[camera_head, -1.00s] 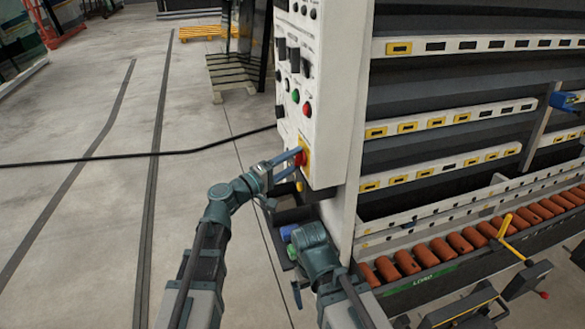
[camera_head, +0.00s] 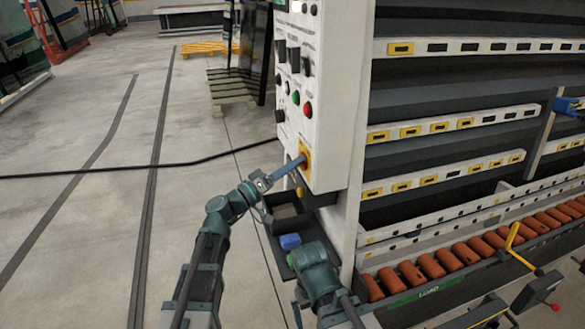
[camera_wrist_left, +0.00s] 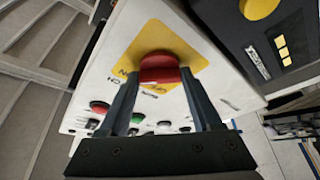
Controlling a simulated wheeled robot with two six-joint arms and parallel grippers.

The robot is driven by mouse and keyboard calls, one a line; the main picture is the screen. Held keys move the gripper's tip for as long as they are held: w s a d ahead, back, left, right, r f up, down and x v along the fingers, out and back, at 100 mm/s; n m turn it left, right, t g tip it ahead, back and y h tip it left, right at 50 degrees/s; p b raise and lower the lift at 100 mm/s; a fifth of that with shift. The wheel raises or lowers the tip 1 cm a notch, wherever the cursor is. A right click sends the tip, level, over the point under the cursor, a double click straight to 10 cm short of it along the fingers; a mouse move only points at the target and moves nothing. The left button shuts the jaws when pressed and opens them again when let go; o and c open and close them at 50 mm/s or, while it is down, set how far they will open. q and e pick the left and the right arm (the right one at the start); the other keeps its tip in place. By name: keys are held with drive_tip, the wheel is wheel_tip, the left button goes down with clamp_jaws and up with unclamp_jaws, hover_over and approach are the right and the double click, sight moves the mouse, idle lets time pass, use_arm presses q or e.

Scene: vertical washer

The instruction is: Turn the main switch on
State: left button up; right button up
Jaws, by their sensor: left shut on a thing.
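The main switch (camera_head: 307,150) is a red knob on a yellow plate, low on the white control panel. In the left wrist view the red knob (camera_wrist_left: 159,68) sits between the two dark fingers, in front of its yellow plate (camera_wrist_left: 186,45). My left gripper (camera_head: 301,161) reaches the knob from the left and is shut on it; it also shows in the left wrist view (camera_wrist_left: 158,80). The fingers hide part of the knob in the head view, and I cannot read its exact setting.
Green (camera_head: 296,98) and red (camera_head: 308,110) buttons and black switches are higher on the panel. A black tray (camera_head: 268,222) with a blue object (camera_head: 290,241) is below it. The rack with orange rollers (camera_head: 432,266) stands right. Open floor lies left.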

use_arm(q)
drive_tip(key=shift+f, duration=0.1)
idle(0.3)
drive_tip(key=o, duration=1.4)
drive_tip(key=b+v, duration=0.3)
drive_tip(key=v, duration=1)
drive_tip(key=shift+s+a+b, duration=0.25)
drive_tip(key=shift+a+b, duration=0.05)
drive_tip(key=shift+b, duration=0.1)
drive_tip(key=shift+p+x, duration=1.9)
drive_tip(key=shift+x, duration=5.05)
drive_tip(key=shift+a, duration=0.1)
